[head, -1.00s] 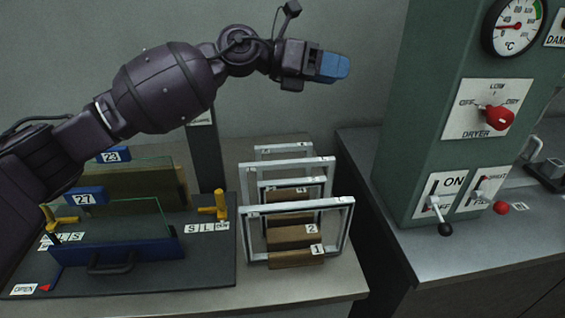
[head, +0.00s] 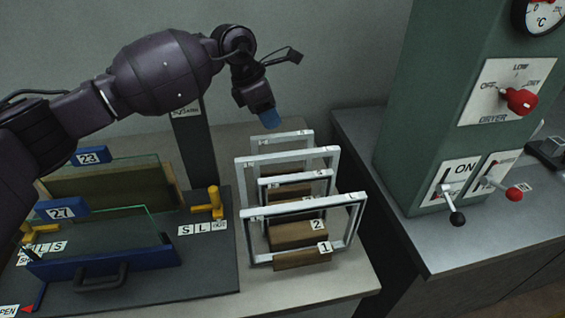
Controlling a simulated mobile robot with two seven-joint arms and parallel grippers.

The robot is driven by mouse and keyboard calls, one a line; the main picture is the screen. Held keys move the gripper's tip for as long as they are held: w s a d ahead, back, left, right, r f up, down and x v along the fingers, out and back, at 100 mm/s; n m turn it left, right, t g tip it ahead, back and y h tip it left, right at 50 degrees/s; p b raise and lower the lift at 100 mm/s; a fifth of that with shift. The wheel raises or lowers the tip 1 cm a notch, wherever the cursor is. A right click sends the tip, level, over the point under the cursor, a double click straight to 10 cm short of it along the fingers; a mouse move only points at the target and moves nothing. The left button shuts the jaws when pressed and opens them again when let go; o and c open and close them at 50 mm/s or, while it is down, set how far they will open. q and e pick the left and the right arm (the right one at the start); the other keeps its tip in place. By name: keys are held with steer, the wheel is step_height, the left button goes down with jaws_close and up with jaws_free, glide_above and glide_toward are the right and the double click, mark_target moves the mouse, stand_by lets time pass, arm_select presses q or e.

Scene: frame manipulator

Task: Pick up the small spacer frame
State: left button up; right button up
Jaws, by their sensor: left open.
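Several silvery rectangular spacer frames stand upright in a row on wooden blocks. Two look smaller: one between the larger ones (head: 290,179) and one at the back (head: 280,136). Larger frames stand at the front (head: 300,205) and just before the back one (head: 285,156). I cannot tell which small one is meant. My left gripper (head: 270,118) is open and empty, with blue fingertips pointing down, just above the back frame in the picture. The gap between its fingers is hard to see. My right gripper is not in view.
Wooden blocks carry number labels, such as 1 (head: 302,260). At left, a dark fixture holds glass panes, a blue clamp bar (head: 110,262) and a yellow peg (head: 209,203). At right stands a green dryer cabinet (head: 425,120) with levers. Counter in front of the frames is clear.

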mark_target(281, 135)
arm_select(q)
steer(key=x, duration=0.7)
steer(key=shift+s+d, duration=0.1)
steer(key=shift+d, duration=0.05)
steer(key=shift+f, duration=0.15)
steer(key=shift+f, duration=0.15)
jaws_close()
stand_by(0.9)
